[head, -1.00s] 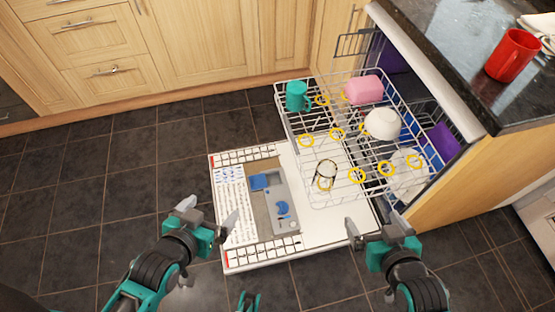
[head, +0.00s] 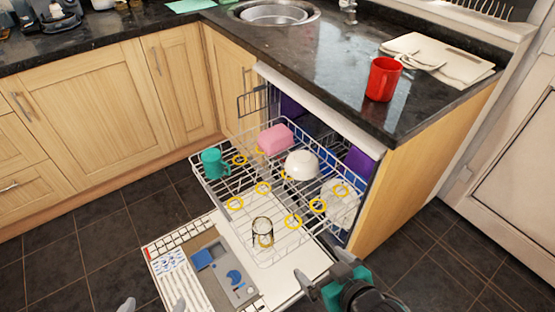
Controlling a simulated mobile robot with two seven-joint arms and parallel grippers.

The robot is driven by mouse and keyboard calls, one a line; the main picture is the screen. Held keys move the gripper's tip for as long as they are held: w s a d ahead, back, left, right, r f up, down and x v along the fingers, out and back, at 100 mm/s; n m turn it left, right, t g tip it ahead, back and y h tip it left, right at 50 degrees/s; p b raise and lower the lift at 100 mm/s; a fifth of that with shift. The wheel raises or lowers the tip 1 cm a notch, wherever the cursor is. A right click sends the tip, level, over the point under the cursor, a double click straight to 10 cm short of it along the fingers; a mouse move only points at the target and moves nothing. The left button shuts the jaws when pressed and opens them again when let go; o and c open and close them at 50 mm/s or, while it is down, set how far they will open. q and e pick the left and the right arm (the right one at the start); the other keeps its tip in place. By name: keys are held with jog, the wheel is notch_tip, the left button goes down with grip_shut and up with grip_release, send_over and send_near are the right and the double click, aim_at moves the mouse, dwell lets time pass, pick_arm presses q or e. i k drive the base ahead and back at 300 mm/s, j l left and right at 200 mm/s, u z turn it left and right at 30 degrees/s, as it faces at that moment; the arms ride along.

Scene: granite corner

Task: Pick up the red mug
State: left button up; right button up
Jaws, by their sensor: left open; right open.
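The red mug (head: 381,80) stands upright on the dark granite counter (head: 300,62), near its front edge above the dishwasher. Its handle is towards the right. My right gripper (head: 323,268) is open and empty at the lower middle, beside the dishwasher door and well below the mug. My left gripper (head: 153,304) shows only its fingertips at the bottom edge. They are apart with nothing seen between them; the rest is out of frame.
The open dishwasher door (head: 203,228) and pulled-out rack (head: 215,190) hold a teal mug (head: 214,163), pink item (head: 275,139), white bowl (head: 301,164) and glass (head: 262,232). A folded cloth (head: 440,58) lies right of the red mug. A sink (head: 275,14) is behind.

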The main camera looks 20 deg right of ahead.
aim_at(384, 74)
jog(key=l+u, duration=0.1)
jog(key=l, duration=0.6)
jog(key=l+u, duration=0.1)
jog(key=l, duration=0.65)
jog(key=k, duration=0.05)
